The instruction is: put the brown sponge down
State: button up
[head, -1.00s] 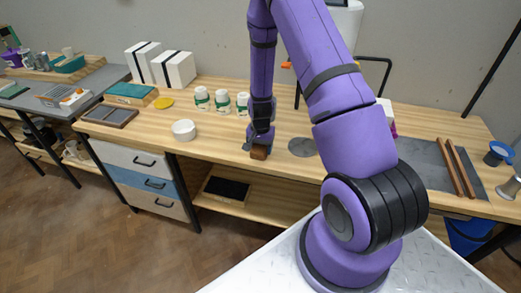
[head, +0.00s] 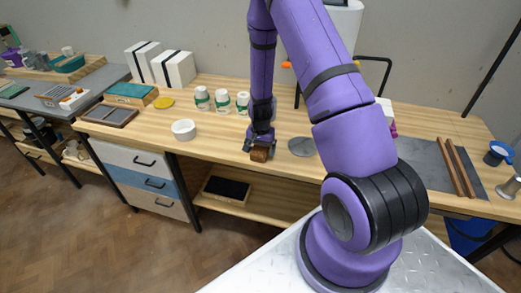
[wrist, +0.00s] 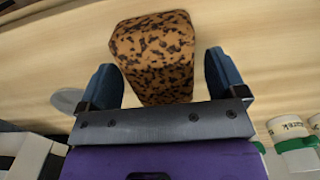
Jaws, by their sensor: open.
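The brown sponge (wrist: 155,58) is a speckled block, brown with dark spots. In the wrist view it lies between the two blue fingers of my gripper (wrist: 165,80), with a gap showing at the fingers. In the head view the sponge (head: 260,154) is on the wooden worktop (head: 220,148), close to its front edge. My gripper (head: 258,146) is open, low over the worktop and around the sponge. The sponge's underside is hidden.
A white bowl (head: 184,129) stands to the left, and several labelled jars (head: 222,100) stand behind. A grey disc (head: 301,147) lies just right of the sponge. Farther right are two brown sticks (head: 457,168) on a grey slab (head: 421,162). Bare worktop lies between bowl and sponge.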

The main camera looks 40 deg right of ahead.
notch_tip(320, 180, up, 12)
notch_tip(320, 180, up, 12)
jog(key=r+n+t, duration=0.1)
jog(key=n, duration=0.1)
send_over(260, 148)
jog(key=s+a, duration=0.1)
jog(key=a, duration=0.3)
jog(key=s+a+r+n+t, duration=0.25)
jog(key=s+r, duration=0.35)
jog(key=r, duration=0.4)
jog(key=s+a+r+n+t, duration=0.1)
jog(key=s+a+r+n, duration=0.2)
jog(key=s+r, duration=0.3)
jog(key=s+a+r+n, duration=0.3)
jog(key=s+r, duration=0.4)
jog(key=s, duration=0.6)
jog(key=shift+s+a+t, duration=0.15)
jog(key=shift+s+t, duration=0.15)
jog(key=shift+t, duration=0.05)
